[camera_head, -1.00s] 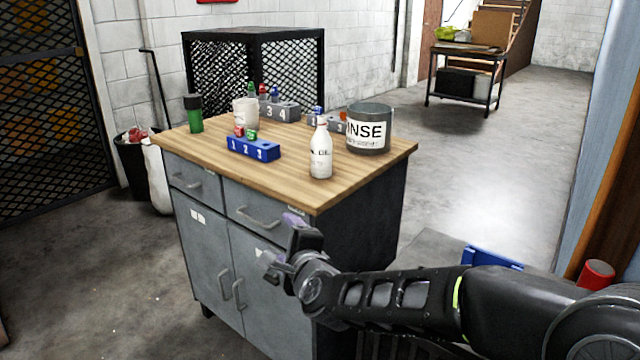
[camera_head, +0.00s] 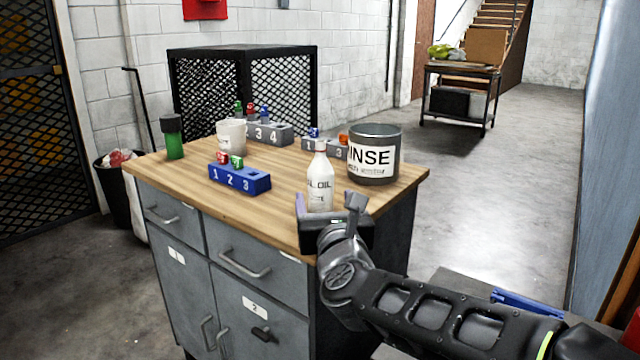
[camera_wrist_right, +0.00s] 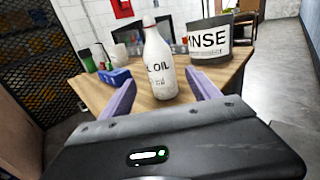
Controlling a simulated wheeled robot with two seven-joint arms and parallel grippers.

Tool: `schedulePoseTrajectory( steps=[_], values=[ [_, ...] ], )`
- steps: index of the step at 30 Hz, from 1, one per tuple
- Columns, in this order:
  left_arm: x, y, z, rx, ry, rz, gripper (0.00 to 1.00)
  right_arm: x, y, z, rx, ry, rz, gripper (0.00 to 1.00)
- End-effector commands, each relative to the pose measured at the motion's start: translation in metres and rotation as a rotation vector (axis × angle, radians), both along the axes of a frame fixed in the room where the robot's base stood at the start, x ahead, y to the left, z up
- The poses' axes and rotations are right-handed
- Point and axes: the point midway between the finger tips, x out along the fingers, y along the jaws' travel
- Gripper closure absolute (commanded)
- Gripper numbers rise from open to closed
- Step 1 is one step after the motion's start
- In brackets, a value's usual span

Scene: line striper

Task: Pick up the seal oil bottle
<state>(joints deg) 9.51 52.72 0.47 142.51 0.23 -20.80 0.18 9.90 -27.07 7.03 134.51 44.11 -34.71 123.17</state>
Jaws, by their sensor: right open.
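The seal oil bottle (camera_head: 320,182) is white with a narrow neck and stands upright near the front right edge of the wooden cabinet top. Its label partly reads "OIL", and its base is hidden behind my gripper in the head view. In the right wrist view the bottle (camera_wrist_right: 160,68) stands ahead, roughly midway between the fingertips. My right gripper (camera_head: 328,206) is open and empty at the table's front edge, with its two purple-lined fingers spread on either side of the bottle's line. I cannot tell whether they touch it. My left gripper is not in view.
A grey RINSE bucket (camera_head: 374,155) stands close to the right of the bottle. A blue numbered block (camera_head: 239,180), a white cup (camera_head: 231,137), a green bottle (camera_head: 173,137) and grey numbered blocks (camera_head: 268,134) stand farther left and back. Wood (camera_head: 283,217) is bare left of the bottle.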

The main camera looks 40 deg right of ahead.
Motion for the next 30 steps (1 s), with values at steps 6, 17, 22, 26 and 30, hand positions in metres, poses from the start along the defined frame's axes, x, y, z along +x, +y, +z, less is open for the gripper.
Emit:
schedulePoseTrajectory(
  steps=[6, 17, 22, 26, 30],
  values=[
    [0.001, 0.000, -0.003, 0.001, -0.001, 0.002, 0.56, 0.018, -0.010, -0.001, 0.000, 0.002, -0.001, 0.29],
    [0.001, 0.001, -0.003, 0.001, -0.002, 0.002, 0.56, 0.023, -0.013, 0.000, -0.002, 0.001, 0.000, 0.29],
    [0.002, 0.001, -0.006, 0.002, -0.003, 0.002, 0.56, 0.035, -0.019, -0.002, -0.001, 0.003, -0.001, 0.29],
    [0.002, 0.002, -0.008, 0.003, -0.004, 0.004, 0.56, 0.052, -0.030, -0.002, -0.001, 0.003, -0.001, 0.29],
    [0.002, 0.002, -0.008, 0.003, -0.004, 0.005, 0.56, 0.066, -0.036, -0.001, -0.001, 0.003, 0.000, 0.29]
  ],
)
